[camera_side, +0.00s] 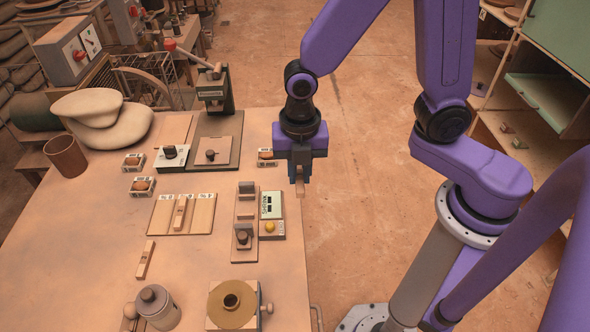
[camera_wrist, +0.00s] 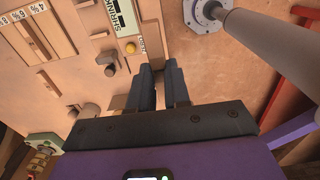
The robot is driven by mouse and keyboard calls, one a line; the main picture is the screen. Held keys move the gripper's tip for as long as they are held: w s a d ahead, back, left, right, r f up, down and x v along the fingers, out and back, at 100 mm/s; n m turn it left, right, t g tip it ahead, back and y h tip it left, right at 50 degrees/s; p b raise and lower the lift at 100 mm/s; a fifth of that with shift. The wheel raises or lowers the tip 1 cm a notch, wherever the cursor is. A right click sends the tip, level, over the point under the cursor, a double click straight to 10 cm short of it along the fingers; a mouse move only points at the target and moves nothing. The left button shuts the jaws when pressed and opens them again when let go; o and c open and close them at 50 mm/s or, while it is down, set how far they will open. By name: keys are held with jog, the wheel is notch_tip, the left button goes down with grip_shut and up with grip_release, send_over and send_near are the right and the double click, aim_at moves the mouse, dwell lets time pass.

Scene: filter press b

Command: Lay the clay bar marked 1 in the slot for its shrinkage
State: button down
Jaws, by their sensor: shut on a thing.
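My gripper (camera_side: 300,182) hangs past the table's right edge in the side view, shut on a small tan clay bar (camera_side: 300,188). No mark can be read on the bar. In the wrist view, my dark fingers (camera_wrist: 159,88) are close together, and the bar between them is not clearly seen. The slotted board (camera_side: 202,216) lies left on the table, with its labels along its far edge; the wrist view shows it (camera_wrist: 62,50) at top left. Another bar (camera_side: 180,212) lies in its middle slot. A further bar (camera_side: 145,259) lies on the table in front of the board.
A shrinkage gauge (camera_side: 271,206) with a yellow button (camera_side: 270,227) stands beside a measuring fixture (camera_side: 245,218), between the board and my gripper. A press (camera_side: 215,90) stands behind. A round brass-coloured piece (camera_side: 232,304) and a grey jar (camera_side: 158,306) stand at the front.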

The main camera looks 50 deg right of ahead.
jog(key=w+a+f, duration=0.3)
jog(key=w+a, duration=0.5)
jog(key=w, duration=0.2)
send_near(202, 216)
jog(key=shift+s+d, duration=0.25)
jog(key=shift+s, duration=0.2)
jog(key=shift+w+a+f, duration=0.2)
jog(key=shift+w+f, duration=0.2)
jog(key=shift+f, duration=2.75)
jog(key=shift+f, duration=0.25)
jog(key=c, duration=1)
grip_release()
jog(key=shift+r, duration=0.1)
